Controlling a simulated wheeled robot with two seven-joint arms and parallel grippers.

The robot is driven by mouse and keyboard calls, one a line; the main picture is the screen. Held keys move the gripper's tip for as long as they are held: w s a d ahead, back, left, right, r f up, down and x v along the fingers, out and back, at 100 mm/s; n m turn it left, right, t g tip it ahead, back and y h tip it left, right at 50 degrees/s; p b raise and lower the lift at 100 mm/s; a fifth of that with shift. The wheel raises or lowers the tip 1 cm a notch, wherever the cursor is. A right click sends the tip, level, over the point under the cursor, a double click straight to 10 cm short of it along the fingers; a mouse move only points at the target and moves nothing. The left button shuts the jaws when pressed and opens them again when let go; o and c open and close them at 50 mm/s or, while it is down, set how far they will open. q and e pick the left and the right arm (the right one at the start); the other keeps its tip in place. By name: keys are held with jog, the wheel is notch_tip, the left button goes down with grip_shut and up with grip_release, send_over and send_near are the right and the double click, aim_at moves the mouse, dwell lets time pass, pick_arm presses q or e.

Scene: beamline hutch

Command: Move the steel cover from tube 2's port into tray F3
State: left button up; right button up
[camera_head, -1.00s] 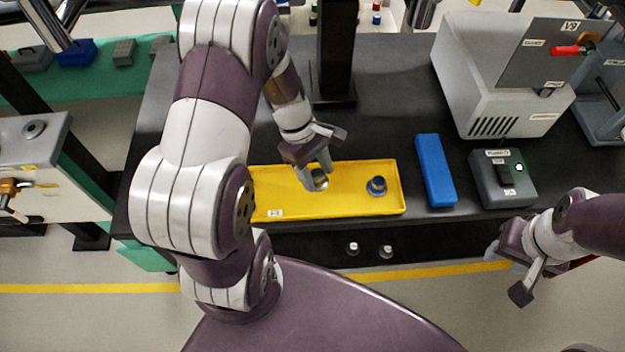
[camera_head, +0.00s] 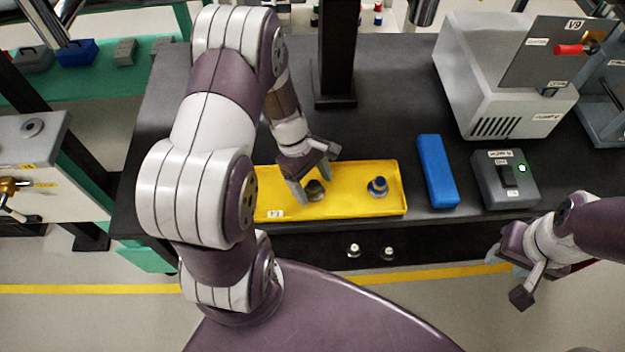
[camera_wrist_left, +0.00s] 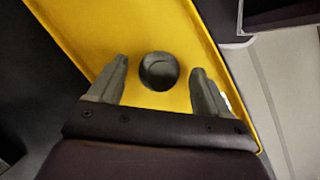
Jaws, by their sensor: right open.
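The steel cover (camera_head: 316,190), a small dark grey round piece, sits on the floor of the yellow tray (camera_head: 345,205), left of its middle. In the left wrist view the cover (camera_wrist_left: 159,70) lies between the two fingertips, with a gap on each side. My left gripper (camera_head: 312,188) is open, low over the tray, its fingers spread around the cover. The tray bears a small white label at its front left, too small to read surely. My right gripper (camera_head: 507,274) is open and empty at the right, in front of the bench. I cannot make out tube 2's port.
A blue block (camera_head: 437,170) and a grey switch box (camera_head: 505,179) with a green light stand to the right. A black post (camera_head: 337,60) rises behind the tray. A grey machine (camera_head: 495,80) stands back right.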

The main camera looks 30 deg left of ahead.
pick_arm(q)
jog(key=p+v, duration=0.2)
jog(key=v, duration=1)
jog(key=s+d+r+m+t+y, duration=0.1)
jog(key=s+d+r+m+y, duration=0.1)
jog(key=m, duration=0.6)
jog(key=s+d+r+m+t+y, duration=0.1)
jog(key=s+d+m+y, duration=0.1)
jog(key=d+m, duration=0.3)
jog(key=s+m, duration=0.1)
jog(key=m, duration=0.2)
jog(key=shift+s+d+r, duration=0.2)
jog(key=shift+s+r, duration=0.05)
jog(key=shift+r, duration=0.1)
jog(key=shift+d, duration=0.1)
jog(key=shift+r, duration=0.1)
